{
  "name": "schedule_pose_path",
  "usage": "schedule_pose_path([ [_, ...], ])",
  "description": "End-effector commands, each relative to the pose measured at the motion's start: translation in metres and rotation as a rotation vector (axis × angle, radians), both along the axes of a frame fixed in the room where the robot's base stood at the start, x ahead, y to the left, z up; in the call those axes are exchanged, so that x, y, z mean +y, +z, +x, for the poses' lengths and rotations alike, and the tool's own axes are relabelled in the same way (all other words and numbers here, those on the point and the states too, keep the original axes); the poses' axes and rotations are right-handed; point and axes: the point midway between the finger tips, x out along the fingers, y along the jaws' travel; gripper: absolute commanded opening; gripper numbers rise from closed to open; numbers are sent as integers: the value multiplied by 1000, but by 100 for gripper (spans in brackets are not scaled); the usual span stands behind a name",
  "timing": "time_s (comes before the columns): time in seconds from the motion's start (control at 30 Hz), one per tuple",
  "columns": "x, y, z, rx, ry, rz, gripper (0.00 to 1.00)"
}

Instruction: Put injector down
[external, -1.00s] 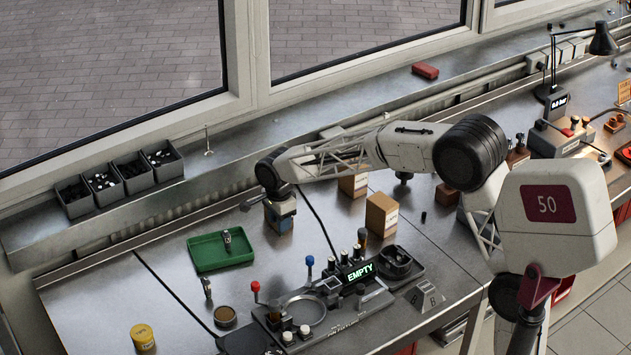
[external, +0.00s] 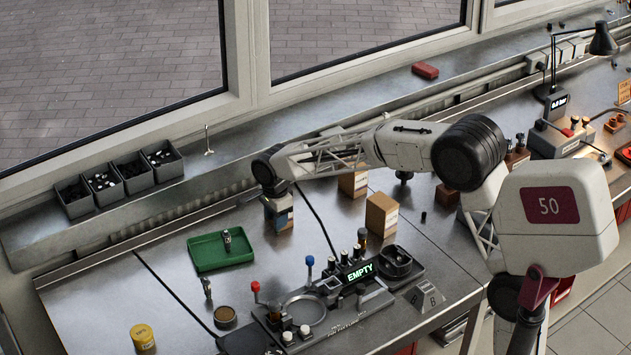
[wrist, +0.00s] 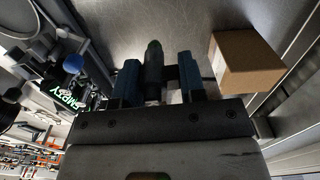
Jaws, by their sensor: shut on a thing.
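My gripper (external: 280,212) hangs low over the back of the metal bench, right of the green tray (external: 205,262). In the wrist view its two blue fingers (wrist: 160,78) are shut on a dark cylindrical part, the injector (wrist: 153,62), whose rounded end sticks out beyond them. The held injector cannot be made out in the external view. Whether it touches the bench is not clear. A similar small metal part (external: 227,240) stands in the green tray, and another (external: 207,288) stands on the bench in front of it.
A cardboard box (external: 382,215) stands right of my gripper and also shows in the wrist view (wrist: 243,66). The test fixture, with its lit "EMPTY" display (external: 360,271), is in front. A yellow can (external: 143,338) is at front left. The bench left of the fixture has free room.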

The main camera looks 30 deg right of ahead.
Motion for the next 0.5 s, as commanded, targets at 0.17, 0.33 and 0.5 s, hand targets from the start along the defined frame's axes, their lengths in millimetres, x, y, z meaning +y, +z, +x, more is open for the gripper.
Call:
schedule_pose_path([
  [0.17,15,1,16,1,-2,0,14],
  [0.33,36,4,37,0,-3,0,14],
  [0.5,61,5,60,1,-6,0,14],
])
